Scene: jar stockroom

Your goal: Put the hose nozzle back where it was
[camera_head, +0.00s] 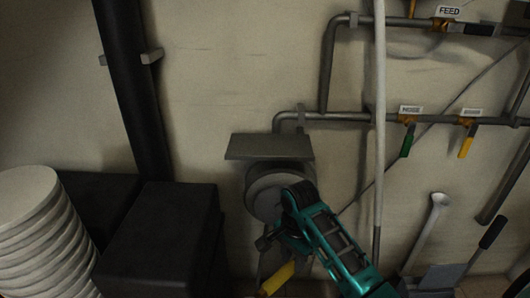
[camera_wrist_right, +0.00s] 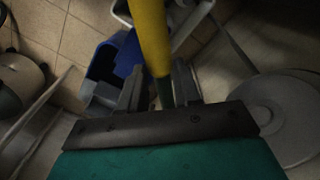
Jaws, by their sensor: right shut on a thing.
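The hose nozzle (camera_head: 277,278) is yellow and sits low in the head view, tilted, below the hose reel (camera_head: 262,186). My right gripper (camera_head: 266,246) is in front of the reel's lower part. In the right wrist view the gripper's two fingers (camera_wrist_right: 159,92) are shut on the nozzle (camera_wrist_right: 150,35), around its dark green end, and its yellow body points away. The reel's round grey disc (camera_wrist_right: 275,105) is at the right of that view, apart from the nozzle. My left gripper is not in view.
A flat grey plate (camera_head: 268,147) is above the reel. Wall pipes with a green valve lever (camera_head: 407,141) and a yellow one (camera_head: 466,141) run at the right. Black boxes (camera_head: 160,238) and stacked white discs (camera_head: 28,215) stand left. A blue bucket (camera_wrist_right: 104,72) is on the tiled floor.

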